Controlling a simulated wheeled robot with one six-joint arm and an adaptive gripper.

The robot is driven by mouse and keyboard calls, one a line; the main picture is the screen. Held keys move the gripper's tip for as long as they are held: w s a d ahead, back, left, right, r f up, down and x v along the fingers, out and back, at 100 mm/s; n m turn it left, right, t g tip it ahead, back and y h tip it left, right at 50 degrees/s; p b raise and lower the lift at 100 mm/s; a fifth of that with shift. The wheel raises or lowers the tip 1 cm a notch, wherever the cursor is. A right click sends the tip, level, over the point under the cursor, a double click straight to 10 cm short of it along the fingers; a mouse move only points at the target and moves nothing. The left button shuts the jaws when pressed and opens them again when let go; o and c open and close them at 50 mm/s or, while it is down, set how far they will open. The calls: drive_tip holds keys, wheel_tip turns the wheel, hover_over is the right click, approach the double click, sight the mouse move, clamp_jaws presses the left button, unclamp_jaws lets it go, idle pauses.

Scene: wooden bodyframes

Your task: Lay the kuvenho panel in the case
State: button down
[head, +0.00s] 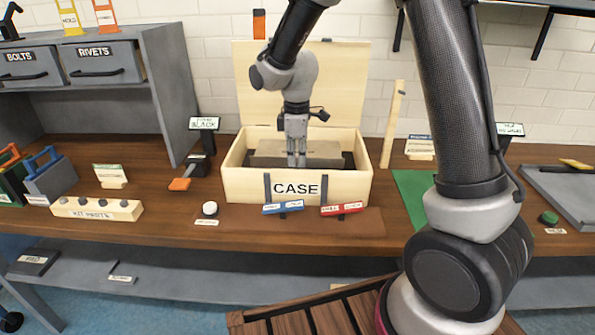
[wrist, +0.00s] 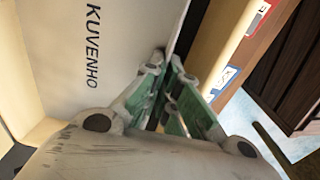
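The case (head: 235,184) is a pale wooden box with its lid (head: 345,85) standing open behind it. The kuvenho panel (head: 268,149) is a flat grey-brown board inside the case walls. In the wrist view the panel (wrist: 75,55) fills the left, with the word KUVENHO on its face. My gripper (head: 296,163) points down into the case, just behind the front wall. In the wrist view my gripper (wrist: 166,68) has its green-padded fingers close together across the panel's front edge. The fingertips are partly hidden, as is whether the panel touches the case floor.
In front of the case lie a blue label block (head: 283,208) and a red one (head: 342,209) on a brown mat. A white round button (head: 210,209) is left of them. A tan upright strip (head: 392,125) stands right of the case. A kit parts block (head: 97,208) lies left.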

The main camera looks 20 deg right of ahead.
drive_tip(key=shift+f, duration=2.8)
drive_tip(key=shift+f, duration=0.1)
drive_tip(key=c, duration=1.6)
unclamp_jaws()
drive_tip(key=shift+c, duration=0.2)
wheel_tip(320, 180, up, 12)
drive_tip(key=shift+s+r, duration=0.2)
